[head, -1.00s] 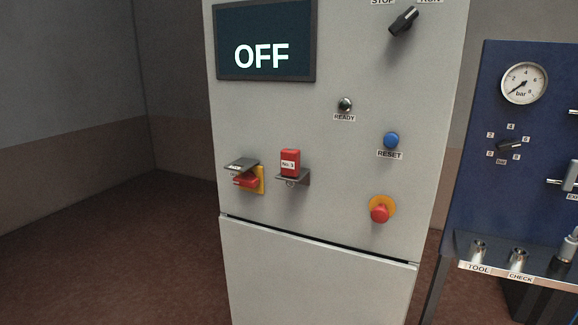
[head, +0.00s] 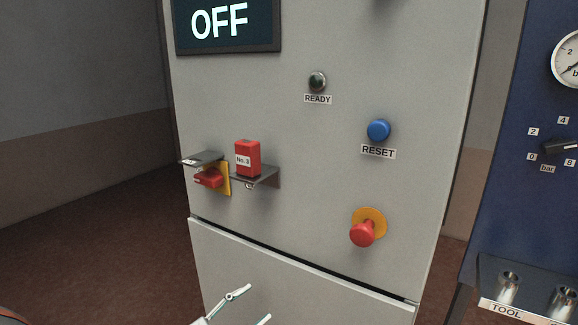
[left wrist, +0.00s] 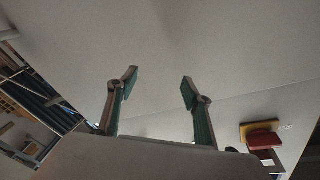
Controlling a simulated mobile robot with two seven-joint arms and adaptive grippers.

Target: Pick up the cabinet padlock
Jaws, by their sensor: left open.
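The padlock, a red block labelled "No. 3" (head: 247,158), stands upright on a small grey shelf (head: 262,178) on the cabinet front, just right of the red switch handle (head: 208,178) with its yellow plate. My left gripper (head: 258,303) is at the bottom edge of the head view, below and apart from the padlock. In the left wrist view its two fingers (left wrist: 159,82) are spread with nothing between them. A red and yellow fitting (left wrist: 262,138) shows at the right there; I cannot tell whether the padlock is part of it. My right gripper is not in view.
The grey cabinet (head: 330,160) carries a screen reading OFF (head: 222,22), a blue RESET button (head: 379,130) and a red emergency stop (head: 362,233). A small grey cover (head: 200,159) juts out above the switch handle. A blue panel with a ledge (head: 530,215) stands at right.

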